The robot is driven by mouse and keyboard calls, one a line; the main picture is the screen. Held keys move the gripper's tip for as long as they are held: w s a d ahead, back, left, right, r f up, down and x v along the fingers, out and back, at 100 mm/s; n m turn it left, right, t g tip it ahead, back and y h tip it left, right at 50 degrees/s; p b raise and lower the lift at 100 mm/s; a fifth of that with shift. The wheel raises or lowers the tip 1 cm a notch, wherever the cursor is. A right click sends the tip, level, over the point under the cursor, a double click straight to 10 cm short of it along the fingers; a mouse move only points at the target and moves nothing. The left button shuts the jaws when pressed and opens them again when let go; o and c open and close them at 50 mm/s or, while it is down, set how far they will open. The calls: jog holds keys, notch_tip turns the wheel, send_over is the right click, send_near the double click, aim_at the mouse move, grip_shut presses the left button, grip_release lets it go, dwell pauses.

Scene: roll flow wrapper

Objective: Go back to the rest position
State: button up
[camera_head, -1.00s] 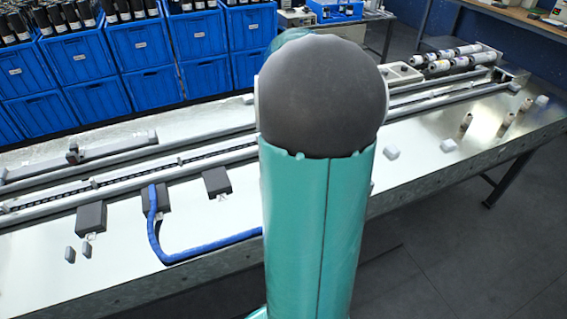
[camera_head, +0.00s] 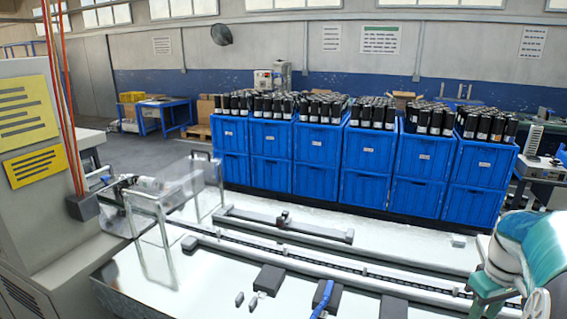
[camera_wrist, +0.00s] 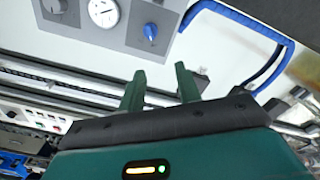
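My gripper (camera_wrist: 159,70) shows in the wrist view with two teal fingers spread apart. Nothing is between the fingers. Beyond them are the machine's bright surface, a round dial gauge (camera_wrist: 104,12) and a blue knob (camera_wrist: 150,31). No contact with them shows. In the head view my teal arm is at the lower right edge; the gripper itself cannot be made out there. The flow wrapper's bed (camera_head: 210,296) with its long rails runs across the lower part of the head view.
Blue crates (camera_head: 369,150) filled with dark rolls stand in a row behind the bed. A clear guard (camera_head: 184,196) and a cabinet with yellow labels (camera_head: 22,113) stand at left. A blue hose (camera_head: 323,298) lies by dark blocks at the front; it may also show in the wrist view.

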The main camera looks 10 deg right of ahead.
jog(key=w+a+r+t+h, duration=0.1)
jog(key=a+r, duration=0.2)
jog(key=a, duration=0.7)
jog(key=w+a+r+t, duration=0.1)
jog(key=a+r, duration=0.2)
jog(key=a, duration=0.7)
jog(key=s+a+t+y, duration=0.1)
jog(key=s+a+t, duration=0.2)
jog(key=a, duration=1.1)
jog(key=shift+s, duration=1.7)
jog(key=shift+r, duration=0.1)
